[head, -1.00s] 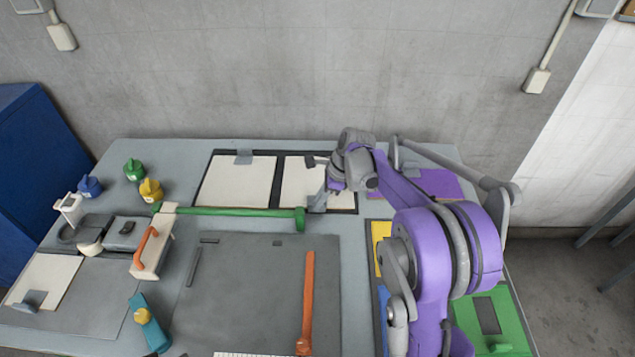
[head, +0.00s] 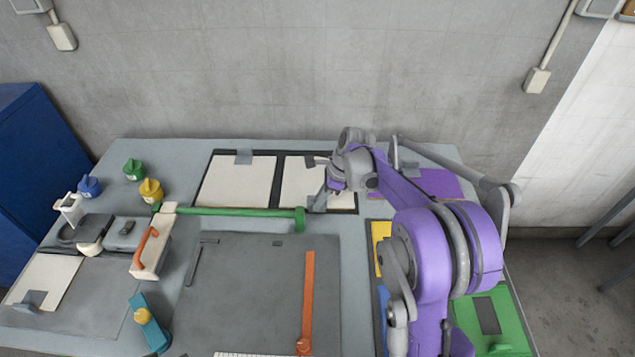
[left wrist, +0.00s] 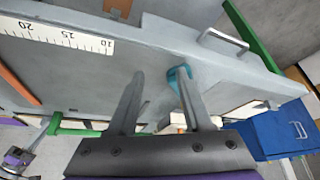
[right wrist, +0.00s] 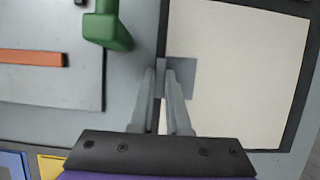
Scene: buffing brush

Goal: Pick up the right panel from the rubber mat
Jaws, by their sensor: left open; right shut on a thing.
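The right panel (head: 300,185) is a cream sheet lying on the dark rubber mat (head: 278,182) at the back of the table. A second cream panel (head: 237,182) lies on the mat to its left. My right gripper (head: 319,203) is at the right panel's front edge. In the right wrist view, the fingers of my right gripper (right wrist: 163,74) are close together on a grey tab (right wrist: 184,76) at the edge of the panel (right wrist: 240,80). My left gripper (left wrist: 158,76) is open and empty in the left wrist view; it is outside the head view.
A green bar (head: 235,211) runs in front of the panels, its end block (head: 300,219) near my right gripper. A large grey mat (head: 250,280) with an orange strip (head: 308,290) lies in front. A purple sheet (head: 440,183) lies to the right.

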